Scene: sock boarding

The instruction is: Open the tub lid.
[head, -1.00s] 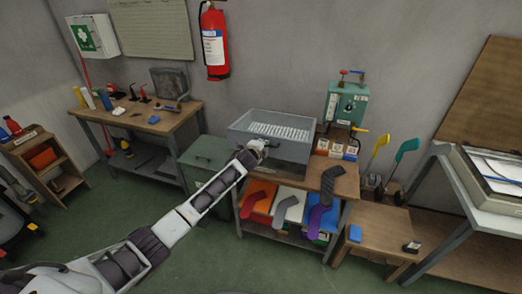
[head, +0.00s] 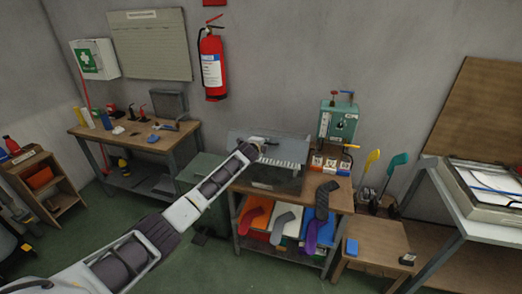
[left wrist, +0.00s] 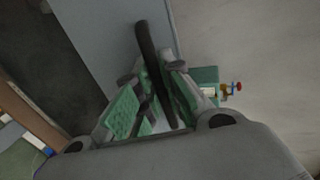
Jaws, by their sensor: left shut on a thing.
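The grey tub (head: 275,183) stands on the wooden workbench in the head view. Its grey lid (head: 290,147) is raised and tilted, with a row of white slats showing below it. My left gripper (head: 257,146) is at the lid's dark handle (head: 265,139). In the left wrist view, my left gripper (left wrist: 152,72) is shut on the black bar handle (left wrist: 144,42), its green-padded fingers on either side, beside the blue-grey lid panel (left wrist: 100,40). My right gripper is not in view.
A green machine (head: 338,122) stands right of the tub on the bench (head: 335,199). A green bin (head: 203,170) stands left of the bench. A fire extinguisher (head: 212,68) hangs on the wall behind.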

